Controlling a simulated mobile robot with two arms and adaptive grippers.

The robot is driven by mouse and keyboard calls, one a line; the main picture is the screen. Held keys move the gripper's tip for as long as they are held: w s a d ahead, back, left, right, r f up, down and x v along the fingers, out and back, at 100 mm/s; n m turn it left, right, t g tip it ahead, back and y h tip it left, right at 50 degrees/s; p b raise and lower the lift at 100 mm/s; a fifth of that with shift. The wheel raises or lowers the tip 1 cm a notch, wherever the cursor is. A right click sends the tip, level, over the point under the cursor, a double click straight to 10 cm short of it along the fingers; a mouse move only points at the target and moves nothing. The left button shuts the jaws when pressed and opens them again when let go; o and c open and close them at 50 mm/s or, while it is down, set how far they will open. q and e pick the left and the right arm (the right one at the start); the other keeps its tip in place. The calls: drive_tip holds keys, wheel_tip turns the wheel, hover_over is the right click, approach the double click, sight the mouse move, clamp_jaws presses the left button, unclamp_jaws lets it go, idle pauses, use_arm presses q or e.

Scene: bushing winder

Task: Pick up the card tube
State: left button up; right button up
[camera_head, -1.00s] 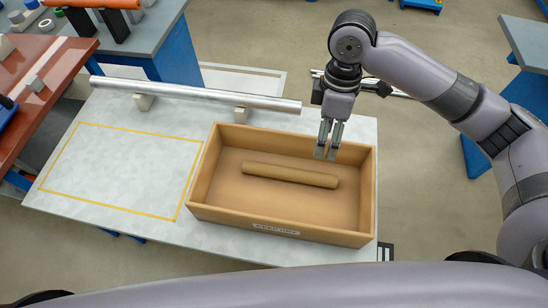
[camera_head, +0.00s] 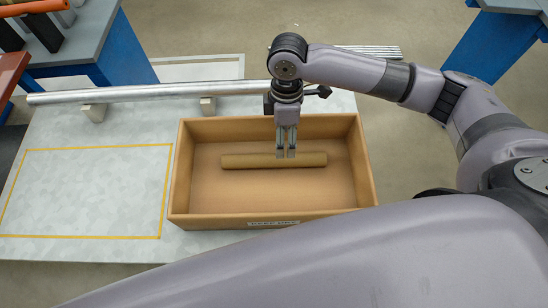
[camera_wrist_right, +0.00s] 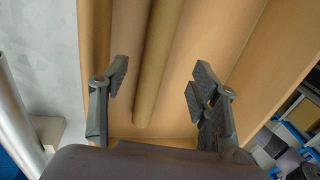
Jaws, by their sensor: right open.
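The card tube (camera_head: 240,161), a plain brown cylinder, lies lengthwise from left to right on the floor of a tan open box (camera_head: 184,180). My right gripper (camera_head: 286,156) points down over the tube, a little right of its middle. Its fingers are apart and empty, and hide a small part of the tube. In the right wrist view the tube (camera_wrist_right: 158,55) runs between the open fingers (camera_wrist_right: 161,77). I cannot tell how far above the tube the fingertips are. My left gripper is not in view.
The box walls surround the tube on all sides. A long silver bar (camera_head: 150,92) rests on small blocks (camera_head: 95,112) behind the box. A yellow-outlined area (camera_head: 85,190) of the grey table is empty at left.

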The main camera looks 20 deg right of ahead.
sight(274, 161)
wheel_tip(274, 161, down, 3)
drive_tip(key=shift+s+a+f, duration=0.15)
drive_tip(key=shift+f, duration=0.05)
drive_tip(key=shift+s+f+p, duration=0.2)
drive_tip(key=shift+f+p, duration=0.1)
drive_tip(key=shift+f, duration=1.05)
drive_tip(key=shift+s+f+p, duration=0.15)
drive_tip(key=shift+f+p, duration=0.1)
drive_tip(key=shift+f, duration=1.1)
drive_tip(key=c, duration=1.2)
